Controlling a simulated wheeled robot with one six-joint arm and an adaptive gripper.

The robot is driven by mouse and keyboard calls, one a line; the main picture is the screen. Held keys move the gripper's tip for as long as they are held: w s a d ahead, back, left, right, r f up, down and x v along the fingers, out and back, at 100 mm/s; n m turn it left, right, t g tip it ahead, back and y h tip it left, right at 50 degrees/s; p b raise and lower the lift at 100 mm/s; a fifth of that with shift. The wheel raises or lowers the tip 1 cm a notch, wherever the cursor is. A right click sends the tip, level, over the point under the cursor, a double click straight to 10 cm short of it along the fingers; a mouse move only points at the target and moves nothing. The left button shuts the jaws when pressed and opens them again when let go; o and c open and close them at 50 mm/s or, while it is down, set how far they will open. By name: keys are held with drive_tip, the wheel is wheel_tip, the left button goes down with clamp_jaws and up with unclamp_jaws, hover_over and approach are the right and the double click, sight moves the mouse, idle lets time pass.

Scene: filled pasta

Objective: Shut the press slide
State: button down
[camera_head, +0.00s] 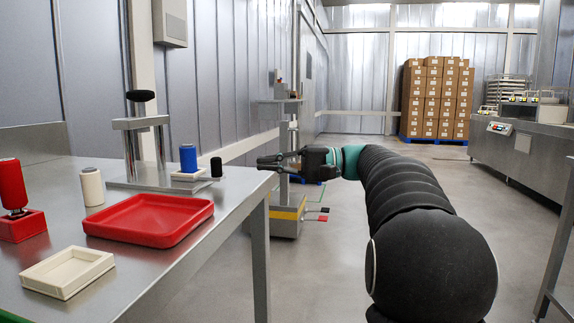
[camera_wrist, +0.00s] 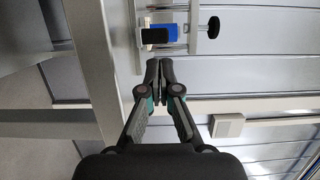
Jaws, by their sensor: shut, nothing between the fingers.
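The press (camera_head: 140,124) stands on the metal table, with two upright posts, a crossbar and a black knob (camera_head: 140,95) on top. Its slide (camera_head: 195,180) sticks out to the right of the posts. A blue cylinder (camera_head: 188,158) stands in a white holder (camera_head: 187,174) on the slide. The black slide handle (camera_head: 216,167) is at the outer end. My gripper (camera_head: 260,162) is shut and empty, right of the handle and apart from it. In the wrist view, my fingertips (camera_wrist: 160,66) point toward the handle (camera_wrist: 155,36), with a gap between.
A red tray (camera_head: 150,219), a white tray (camera_head: 67,271), a white cylinder (camera_head: 91,187) and a red cylinder in a red holder (camera_head: 20,226) stand on the table (camera_head: 215,240). A grey stand (camera_head: 284,190) is behind my gripper.

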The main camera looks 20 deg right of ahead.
drive_tip(key=x, duration=0.7)
